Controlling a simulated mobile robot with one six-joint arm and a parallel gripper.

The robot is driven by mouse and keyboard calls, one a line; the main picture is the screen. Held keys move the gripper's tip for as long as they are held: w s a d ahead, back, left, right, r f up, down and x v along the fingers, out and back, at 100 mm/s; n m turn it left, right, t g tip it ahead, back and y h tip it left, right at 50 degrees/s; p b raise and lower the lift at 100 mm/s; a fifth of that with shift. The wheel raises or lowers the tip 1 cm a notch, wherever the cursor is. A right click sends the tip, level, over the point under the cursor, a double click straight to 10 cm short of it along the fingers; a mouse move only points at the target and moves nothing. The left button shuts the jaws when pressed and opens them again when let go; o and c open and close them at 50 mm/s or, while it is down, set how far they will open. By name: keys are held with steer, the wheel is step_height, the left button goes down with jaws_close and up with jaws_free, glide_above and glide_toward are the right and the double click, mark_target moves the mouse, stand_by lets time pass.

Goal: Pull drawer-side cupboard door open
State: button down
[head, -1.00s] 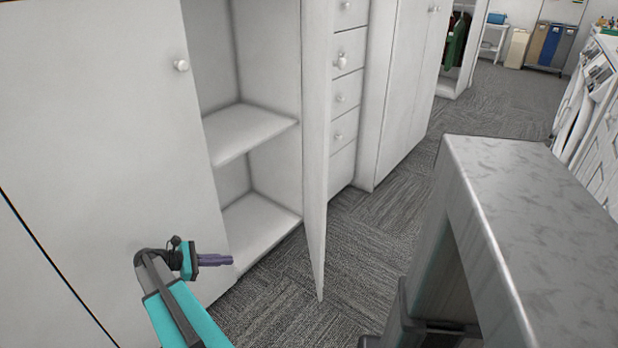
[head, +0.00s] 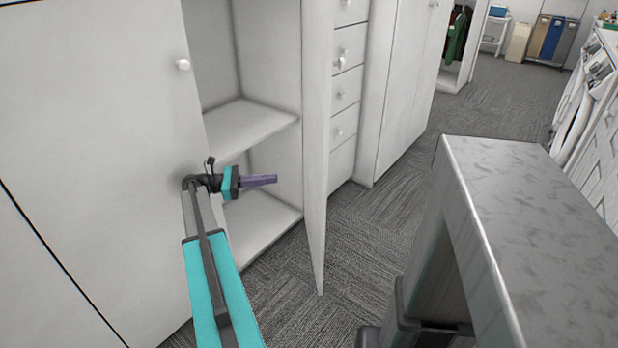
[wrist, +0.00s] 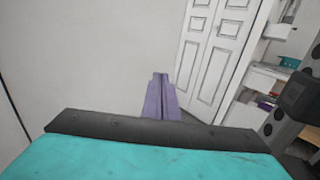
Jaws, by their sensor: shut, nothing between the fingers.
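The drawer-side cupboard door (head: 316,150) stands open beside the drawers, swung out from the cupboard and seen nearly edge-on in the head view. The cupboard's inside (head: 265,200) shows empty shelves. My gripper (head: 275,179) is shut and empty, in front of the cupboard opening, pointing right toward the open door and apart from it. In the wrist view my gripper's purple fingers (wrist: 160,80) are together. The door's handle is not visible.
The other cupboard door (head: 90,130) with a round knob (head: 183,64) is at the left, close to my arm. Drawers (head: 347,90) stand right of the open door. A metal-topped counter (head: 540,220) is at the right. Carpet (head: 375,240) is free between.

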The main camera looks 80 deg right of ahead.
mark_target(320, 175)
steer(key=b+x, duration=0.1)
steer(key=x, duration=1.3)
stand_by(0.3)
